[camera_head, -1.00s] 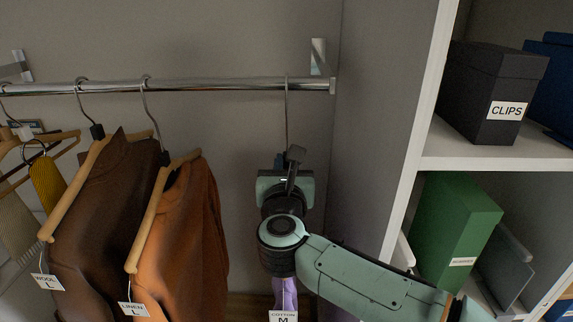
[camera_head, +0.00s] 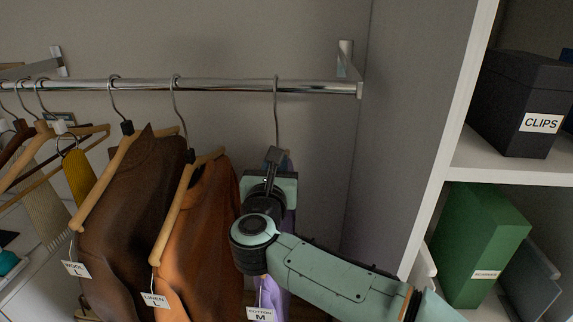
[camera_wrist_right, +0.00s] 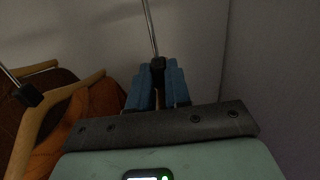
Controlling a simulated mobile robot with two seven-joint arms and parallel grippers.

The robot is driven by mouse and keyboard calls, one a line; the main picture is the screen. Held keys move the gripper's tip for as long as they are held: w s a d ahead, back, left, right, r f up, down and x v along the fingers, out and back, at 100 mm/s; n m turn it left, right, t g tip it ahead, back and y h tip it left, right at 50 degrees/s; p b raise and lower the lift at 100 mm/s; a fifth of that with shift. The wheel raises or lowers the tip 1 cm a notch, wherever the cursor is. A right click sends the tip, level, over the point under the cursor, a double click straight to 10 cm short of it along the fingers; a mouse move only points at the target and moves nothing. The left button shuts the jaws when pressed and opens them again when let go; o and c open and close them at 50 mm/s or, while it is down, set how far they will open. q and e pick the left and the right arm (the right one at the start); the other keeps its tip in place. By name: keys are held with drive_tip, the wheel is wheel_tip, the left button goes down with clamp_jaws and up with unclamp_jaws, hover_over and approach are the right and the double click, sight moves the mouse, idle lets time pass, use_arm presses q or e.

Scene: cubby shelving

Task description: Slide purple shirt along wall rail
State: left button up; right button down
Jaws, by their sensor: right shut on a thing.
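The purple shirt (camera_head: 273,298) hangs mostly hidden behind my right arm, with a tag reading COTTON M. Its hanger hook (camera_head: 276,105) is over the metal wall rail (camera_head: 235,86), between the orange shirt and the rail's right end. My right gripper (camera_head: 280,160) is at the top of this hanger. In the right wrist view its blue fingers (camera_wrist_right: 155,92) are shut around the hanger's neck, just below the hook wire (camera_wrist_right: 151,28). My left gripper is not in view.
An orange shirt (camera_head: 195,225) and a brown shirt (camera_head: 125,200) hang to the left, with more hangers beyond. A bracket (camera_head: 345,60) holds the rail's right end. The white cubby shelf (camera_head: 440,150) on the right holds a black CLIPS box (camera_head: 515,100) and a green box (camera_head: 480,240).

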drive_tip(key=shift+w+a+p, duration=0.15)
drive_tip(key=shift+w+a, duration=0.05)
drive_tip(key=shift+a, duration=0.75)
drive_tip(key=shift+w+a+p, duration=0.2)
drive_tip(key=shift+a, duration=0.8)
drive_tip(key=shift+w+a+p, duration=0.15)
drive_tip(key=shift+w+a, duration=0.05)
drive_tip(key=shift+a, duration=0.75)
drive_tip(key=shift+s, duration=0.1)
drive_tip(key=c, duration=1)
unclamp_jaws()
